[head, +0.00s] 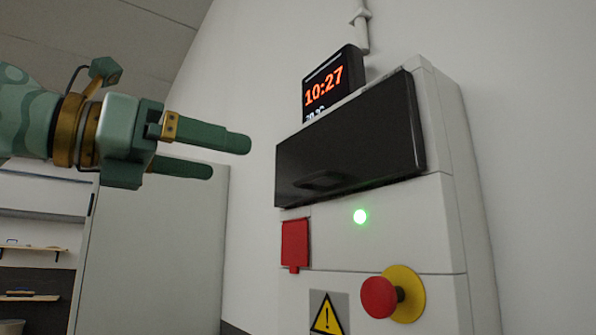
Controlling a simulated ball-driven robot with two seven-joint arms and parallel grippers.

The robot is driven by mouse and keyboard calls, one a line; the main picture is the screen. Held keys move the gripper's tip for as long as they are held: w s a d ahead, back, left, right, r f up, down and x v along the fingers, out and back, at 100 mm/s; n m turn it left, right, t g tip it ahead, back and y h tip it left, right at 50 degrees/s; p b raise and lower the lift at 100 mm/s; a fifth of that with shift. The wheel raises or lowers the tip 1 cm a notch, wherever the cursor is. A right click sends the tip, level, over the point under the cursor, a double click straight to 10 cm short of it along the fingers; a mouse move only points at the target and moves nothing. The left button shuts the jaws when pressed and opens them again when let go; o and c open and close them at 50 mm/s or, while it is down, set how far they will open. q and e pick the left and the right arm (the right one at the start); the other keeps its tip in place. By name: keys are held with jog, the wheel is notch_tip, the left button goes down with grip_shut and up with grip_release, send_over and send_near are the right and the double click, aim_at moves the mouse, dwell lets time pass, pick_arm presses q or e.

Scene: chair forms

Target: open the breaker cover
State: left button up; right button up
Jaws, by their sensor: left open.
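A white wall-mounted electrical box (380,240) fills the right half of the head view. A dark, glossy cover (365,140) spans its upper front and appears closed, with a small handle-like shape (318,180) near its lower edge. A small red flap (295,244) sits lower left on the box; I cannot tell which of the two is the breaker cover. My left gripper (230,157) is open and empty, left of the box, its two fingers pointing right toward the dark cover with a gap between. My right gripper does not show.
A digital clock (330,88) reading 10:27 stands above the box, with a conduit (361,30) behind. A green light (360,216), a red button (379,297) on yellow, and a warning sign (328,315) are on the box. A pale cabinet (150,260) and shelves (32,250) stand left.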

aim_at(305, 178)
pick_arm(q)
jog(key=shift+p+x, duration=1.25)
jog(key=shift+x, duration=5.3)
jog(key=shift+a, duration=0.1)
